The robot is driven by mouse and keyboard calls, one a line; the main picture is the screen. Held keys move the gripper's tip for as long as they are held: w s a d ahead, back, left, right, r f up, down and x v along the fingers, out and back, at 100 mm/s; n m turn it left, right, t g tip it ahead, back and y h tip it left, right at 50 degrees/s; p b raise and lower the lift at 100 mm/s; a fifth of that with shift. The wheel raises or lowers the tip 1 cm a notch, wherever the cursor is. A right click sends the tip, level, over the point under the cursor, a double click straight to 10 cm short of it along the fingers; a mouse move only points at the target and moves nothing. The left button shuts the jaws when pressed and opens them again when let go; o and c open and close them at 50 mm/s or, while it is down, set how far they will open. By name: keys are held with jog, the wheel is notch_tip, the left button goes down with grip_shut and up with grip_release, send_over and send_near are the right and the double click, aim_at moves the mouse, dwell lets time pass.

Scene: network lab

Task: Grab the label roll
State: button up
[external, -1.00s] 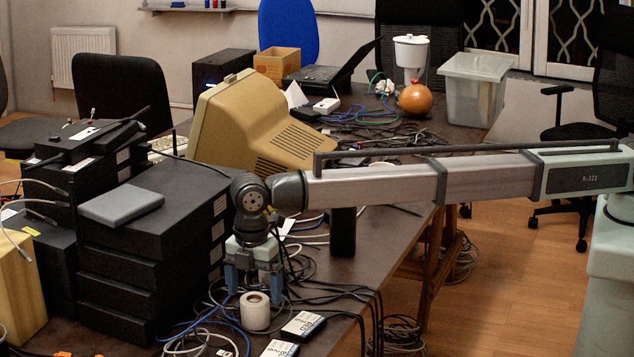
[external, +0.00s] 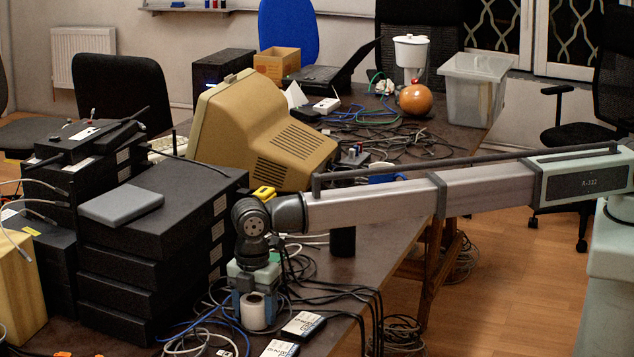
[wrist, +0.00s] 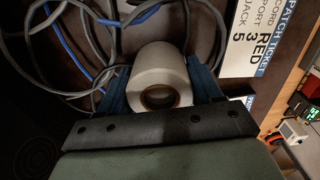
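The label roll (external: 254,311) is a white cylinder with a hollow core, standing upright on the dark table near its front edge. In the wrist view, the roll (wrist: 158,88) sits between the two blue fingers of my gripper (wrist: 158,82), and its dark core hole faces the camera. The fingers lie close against both sides of the roll, with no clear gap. In the external view, my gripper (external: 256,304) is low over the roll, pointing down, with fingers on either side of it. The roll partly hides the fingers there.
Black-and-white labelled boxes (external: 303,324) lie right of the roll. Blue and grey cables (external: 212,322) surround it. A stack of black boxes (external: 150,255) stands left.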

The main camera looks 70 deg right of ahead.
jog(key=c, duration=0.6)
jog(key=shift+c, duration=0.2)
